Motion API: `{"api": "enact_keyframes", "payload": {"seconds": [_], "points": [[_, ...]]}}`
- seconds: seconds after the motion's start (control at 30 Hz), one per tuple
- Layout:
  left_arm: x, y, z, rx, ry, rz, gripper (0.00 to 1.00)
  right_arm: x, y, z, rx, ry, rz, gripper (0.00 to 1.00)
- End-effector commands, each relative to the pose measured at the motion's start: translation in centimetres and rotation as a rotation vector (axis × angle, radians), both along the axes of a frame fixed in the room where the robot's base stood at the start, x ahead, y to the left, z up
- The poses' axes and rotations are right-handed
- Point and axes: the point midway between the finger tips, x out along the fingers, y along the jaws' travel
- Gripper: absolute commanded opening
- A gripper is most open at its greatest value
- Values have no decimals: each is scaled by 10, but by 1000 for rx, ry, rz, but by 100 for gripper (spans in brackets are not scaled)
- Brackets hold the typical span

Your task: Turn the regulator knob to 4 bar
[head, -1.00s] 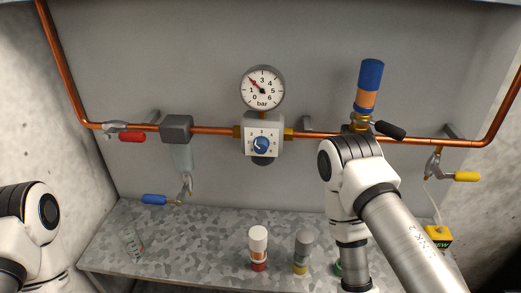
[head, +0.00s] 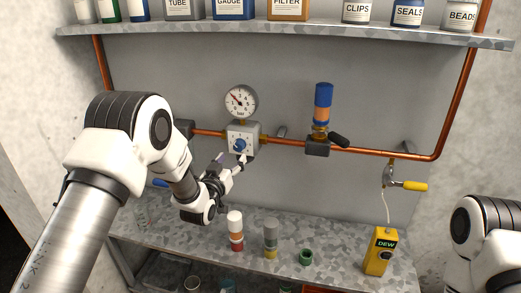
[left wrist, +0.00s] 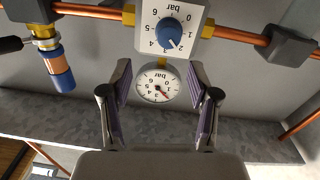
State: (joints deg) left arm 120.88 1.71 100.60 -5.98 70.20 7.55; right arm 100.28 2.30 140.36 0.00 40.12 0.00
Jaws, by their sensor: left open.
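The regulator (head: 243,133) is a light grey box on the copper pipe, with a blue knob (head: 240,145) on its numbered front face. In the left wrist view, upside down, the blue knob (left wrist: 170,34) has its white pointer around 2 to 3. The round gauge (head: 240,101) sits above the regulator; its red needle points up-left, at roughly 2 bar. My left gripper (head: 232,161) is open, just in front of and below the knob, apart from it. The left wrist view shows its two fingers (left wrist: 160,82) spread, with nothing between them. My right gripper is out of view.
A blue-topped filter (head: 323,103) with a black handle stands on the pipe to the right. A yellow-handled valve (head: 412,186) is further right. On the bench (head: 340,252) are a white-orange bottle (head: 235,229), a grey bottle (head: 270,238) and a yellow dew meter (head: 380,250). A shelf (head: 330,35) runs above.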

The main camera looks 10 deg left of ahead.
Motion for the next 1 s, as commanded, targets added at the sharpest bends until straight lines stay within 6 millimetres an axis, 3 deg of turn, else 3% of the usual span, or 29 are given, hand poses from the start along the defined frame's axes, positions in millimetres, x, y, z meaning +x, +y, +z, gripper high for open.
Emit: {"api": "enact_keyframes", "payload": {"seconds": [0.4, 0.73, 0.9, 1.0], "points": [[66, -5, -2, 1, 6, -1, 61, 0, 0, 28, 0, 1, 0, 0], [73, -5, -5, 1, 8, 1, 61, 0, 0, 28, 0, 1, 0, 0], [73, -5, -4, 1, 7, 1, 1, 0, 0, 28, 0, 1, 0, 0], [73, -5, -4, 1, 7, 0, 1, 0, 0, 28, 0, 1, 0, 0]]}}
